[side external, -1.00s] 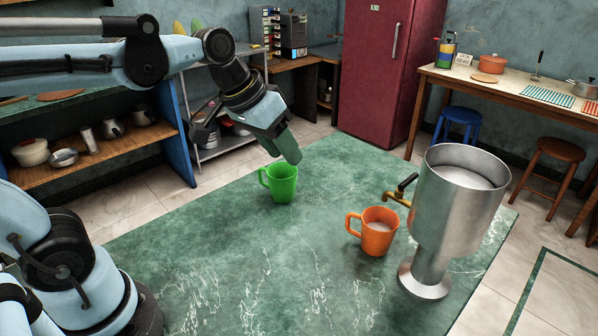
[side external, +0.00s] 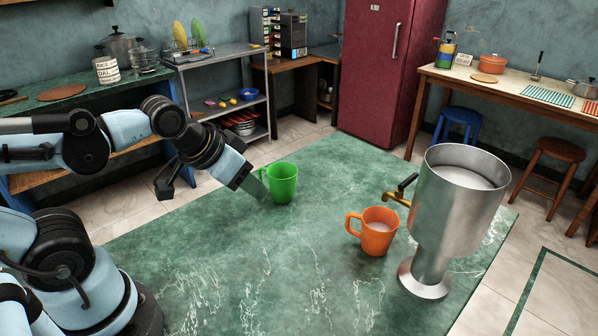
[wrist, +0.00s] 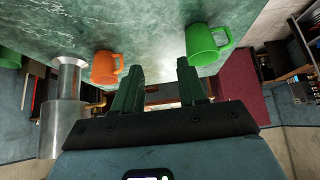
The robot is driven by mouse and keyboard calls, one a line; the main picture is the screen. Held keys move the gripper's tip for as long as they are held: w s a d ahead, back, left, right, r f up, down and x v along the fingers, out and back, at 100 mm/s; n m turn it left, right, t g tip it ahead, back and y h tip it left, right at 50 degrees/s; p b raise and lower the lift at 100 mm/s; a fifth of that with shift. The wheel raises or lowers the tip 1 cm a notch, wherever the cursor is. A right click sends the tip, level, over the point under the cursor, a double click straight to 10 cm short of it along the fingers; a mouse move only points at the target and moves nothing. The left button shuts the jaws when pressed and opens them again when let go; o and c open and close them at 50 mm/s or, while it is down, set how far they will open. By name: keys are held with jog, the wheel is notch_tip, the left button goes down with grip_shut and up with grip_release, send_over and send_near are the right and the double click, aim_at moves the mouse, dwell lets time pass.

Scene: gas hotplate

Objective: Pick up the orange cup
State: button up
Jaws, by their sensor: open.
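The orange cup (side external: 376,238) stands upright on the green marbled table (side external: 230,270), below the brass tap of a metal dispenser, with pale content inside. It also shows in the wrist view (wrist: 103,69), left of my fingers. A green cup (side external: 282,184) stands further back on the table, and in the wrist view (wrist: 200,45) it is near the right finger. My gripper (side external: 262,195) is low over the table, just left of the green cup and well apart from the orange cup. In the wrist view its fingers (wrist: 160,85) are spread with nothing between them.
The metal dispenser (side external: 460,200) with its brass tap (side external: 400,190) stands right of the orange cup, close to it. The front and middle of the table are clear. A red fridge (side external: 390,75), shelves and stools are beyond the table.

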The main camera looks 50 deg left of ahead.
dwell(0.3)
jog(key=o, duration=1.1)
